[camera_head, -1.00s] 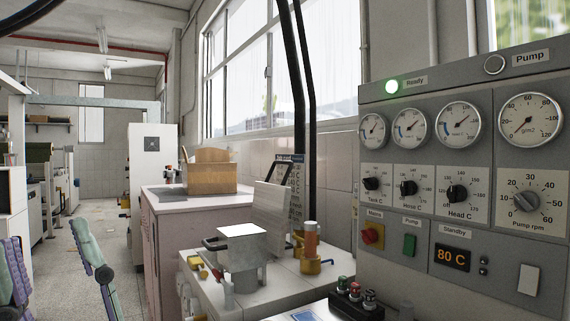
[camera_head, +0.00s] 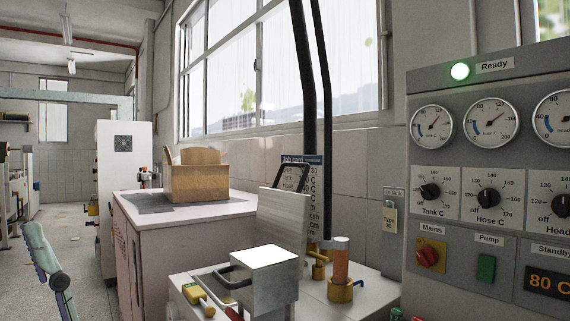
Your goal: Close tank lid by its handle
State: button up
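A pale grey slab that looks like the tank lid (camera_head: 283,222) stands upright, tilted slightly back, on the white-topped bench. A black bar handle (camera_head: 293,176) sticks out at its top edge. In front of it stands a metal box (camera_head: 266,288) with a bright white top and a dark handle on its left side. The box overlaps the lid's foot, so I cannot tell how the two join or see a tank opening. My gripper is not in view.
A brass fitting with an orange cylinder (camera_head: 341,262) stands right of the lid. A yellow-handled tool (camera_head: 198,299) lies left of the box. The grey control panel (camera_head: 487,170) rises at right. Black hoses (camera_head: 320,120) hang behind. A green padded object (camera_head: 46,268) stands at lower left.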

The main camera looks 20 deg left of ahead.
aim_at(283, 216)
jog(key=i+j, duration=0.1)
jog(key=j, duration=0.3)
jog(key=i+j, duration=0.15)
jog(key=j, duration=0.25)
jog(key=i+j, duration=0.1)
jog(key=j, duration=0.3)
